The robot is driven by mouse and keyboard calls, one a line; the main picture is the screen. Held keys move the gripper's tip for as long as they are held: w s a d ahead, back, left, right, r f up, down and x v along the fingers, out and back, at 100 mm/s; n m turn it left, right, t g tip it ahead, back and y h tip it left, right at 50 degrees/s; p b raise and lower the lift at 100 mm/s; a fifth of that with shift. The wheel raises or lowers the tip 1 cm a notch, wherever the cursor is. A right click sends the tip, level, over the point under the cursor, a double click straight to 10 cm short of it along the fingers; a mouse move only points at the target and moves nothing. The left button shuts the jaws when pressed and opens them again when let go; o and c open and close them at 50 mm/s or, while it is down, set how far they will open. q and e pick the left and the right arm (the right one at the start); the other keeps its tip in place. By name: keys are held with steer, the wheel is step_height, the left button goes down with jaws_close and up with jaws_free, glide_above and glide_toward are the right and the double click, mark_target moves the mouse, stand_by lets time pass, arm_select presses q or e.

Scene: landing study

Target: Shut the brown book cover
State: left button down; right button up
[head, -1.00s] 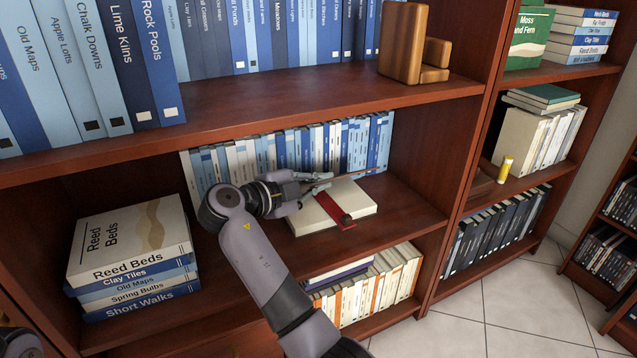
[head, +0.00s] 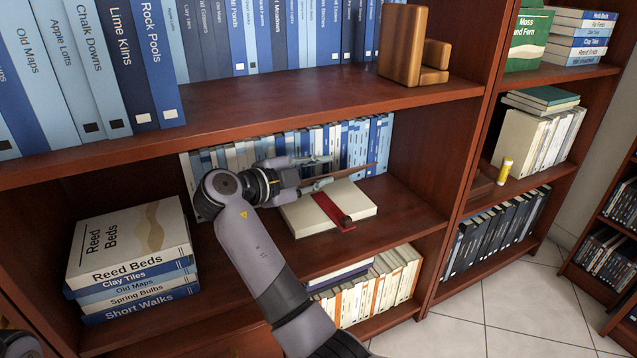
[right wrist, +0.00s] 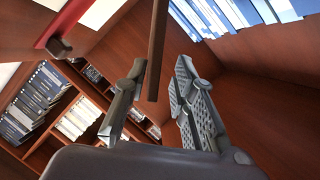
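The book lies on the middle shelf in the head view, its pale page block (head: 360,199) exposed. A red strip (head: 333,212) with a dark knob lies across it. The brown cover (head: 352,172) stands raised at the far side, seen nearly edge-on. My right gripper (head: 325,172) is open above the book's far left part, by the cover's near end. In the right wrist view the cover (right wrist: 157,48) is a thin brown bar running between the two open fingers (right wrist: 155,100); I cannot tell whether they touch it.
A row of blue and white books (head: 300,147) stands behind the book. A stack topped by Reed Beds (head: 130,240) is at left. The upper shelf board (head: 300,95) passes above my gripper. Bare shelf (head: 408,205) lies to the right.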

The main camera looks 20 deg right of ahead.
step_height(320, 180, up, 7)
steer(key=shift+f, duration=0.1)
steer(key=shift+c, duration=0.3)
